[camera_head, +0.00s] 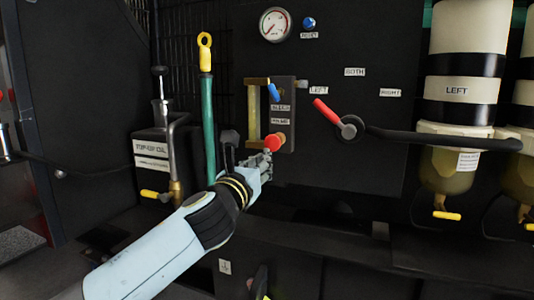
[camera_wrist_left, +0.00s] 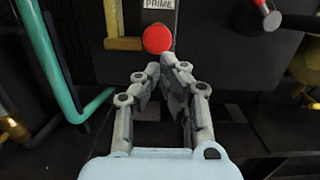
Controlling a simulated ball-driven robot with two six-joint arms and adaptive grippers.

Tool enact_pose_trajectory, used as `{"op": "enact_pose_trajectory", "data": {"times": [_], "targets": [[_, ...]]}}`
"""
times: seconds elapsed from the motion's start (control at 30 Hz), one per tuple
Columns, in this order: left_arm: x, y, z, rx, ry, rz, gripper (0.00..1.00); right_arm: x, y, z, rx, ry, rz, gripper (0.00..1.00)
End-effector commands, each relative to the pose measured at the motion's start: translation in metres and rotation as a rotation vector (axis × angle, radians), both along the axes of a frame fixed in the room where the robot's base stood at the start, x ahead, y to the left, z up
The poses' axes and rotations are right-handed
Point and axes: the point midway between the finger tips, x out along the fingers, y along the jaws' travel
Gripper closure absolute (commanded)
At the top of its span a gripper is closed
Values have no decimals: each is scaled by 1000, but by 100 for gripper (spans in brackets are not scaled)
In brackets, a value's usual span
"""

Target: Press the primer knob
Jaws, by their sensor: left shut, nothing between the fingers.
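The primer knob (camera_head: 272,142) is a red round knob on a small panel, under a label reading PRIME. It also shows in the left wrist view (camera_wrist_left: 157,39), just beyond my fingertips. My left gripper (camera_head: 266,158) is shut and empty, with its fingertips together at the lower edge of the knob. I cannot tell whether the fingertips touch it. In the left wrist view the fingertips (camera_wrist_left: 161,63) overlap just below the knob in the picture. My right gripper is in neither view.
A green tube with a yellow ring (camera_head: 206,110) stands to the left. A filter marked LEFT (camera_head: 459,90) hangs at the right. A gauge (camera_head: 275,25) is above.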

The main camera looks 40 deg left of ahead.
Motion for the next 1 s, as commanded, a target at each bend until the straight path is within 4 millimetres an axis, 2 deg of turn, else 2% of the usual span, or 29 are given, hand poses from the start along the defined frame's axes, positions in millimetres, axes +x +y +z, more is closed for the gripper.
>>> {"op": "enact_pose_trajectory", "data": {"times": [0.2, 0.4, 1.0], "targets": [[-37, -9, -5, 0, 2, -1, 100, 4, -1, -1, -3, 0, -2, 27], [-56, -14, -7, 1, 0, 0, 100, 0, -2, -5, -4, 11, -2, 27], [-58, -15, -7, 0, 0, 0, 100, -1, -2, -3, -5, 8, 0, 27]]}}
